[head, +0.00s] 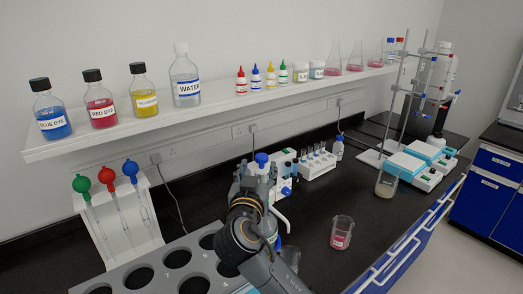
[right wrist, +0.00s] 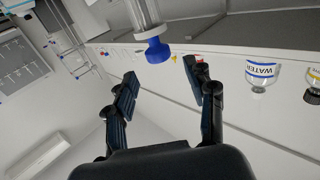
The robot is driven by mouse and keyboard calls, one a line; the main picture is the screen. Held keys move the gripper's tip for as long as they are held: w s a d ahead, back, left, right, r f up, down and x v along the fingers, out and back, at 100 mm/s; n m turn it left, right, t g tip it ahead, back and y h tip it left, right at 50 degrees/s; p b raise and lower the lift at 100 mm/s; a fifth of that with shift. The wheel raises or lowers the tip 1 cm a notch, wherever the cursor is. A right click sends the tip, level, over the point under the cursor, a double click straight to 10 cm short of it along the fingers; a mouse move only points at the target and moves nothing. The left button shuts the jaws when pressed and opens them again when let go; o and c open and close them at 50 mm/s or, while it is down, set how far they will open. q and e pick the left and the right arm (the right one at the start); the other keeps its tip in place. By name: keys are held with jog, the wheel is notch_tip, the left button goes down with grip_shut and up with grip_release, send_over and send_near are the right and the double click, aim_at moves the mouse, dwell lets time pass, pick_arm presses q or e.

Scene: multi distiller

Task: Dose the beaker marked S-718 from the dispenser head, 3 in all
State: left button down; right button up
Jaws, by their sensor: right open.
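The dispenser head has a blue knob (head: 262,158), which shows just beyond my right gripper (head: 256,176) in the head view. In the right wrist view the blue knob (right wrist: 157,50) is ahead of the open, empty fingers (right wrist: 161,76), roughly in line with the gap and apart from them. My arm hides much of the dispenser body. A small beaker (head: 342,233) with a pinkish-red patch stands on the black bench to the right. Another clear vessel (head: 290,258) is partly hidden by my arm. Their markings are too small to read, so I cannot tell which is S-718. My left gripper is out of view.
A grey rack with round holes (head: 178,258) and a pipette stand (head: 120,222) are at the left. A shelf (head: 215,108) with bottles runs above. Behind are a tube rack (head: 318,166) and hotplates (head: 405,168). The bench around the small beaker is clear.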

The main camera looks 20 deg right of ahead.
aim_at(261, 157)
jog(key=p+x, duration=0.1)
jog(key=x, duration=0.4)
jog(key=shift+w+d+r+p, duration=0.15)
jog(key=shift+w+d+p, duration=0.05)
jog(key=shift+w+p, duration=0.15)
jog(key=shift+w+d, duration=0.2)
jog(key=shift+w, duration=0.25)
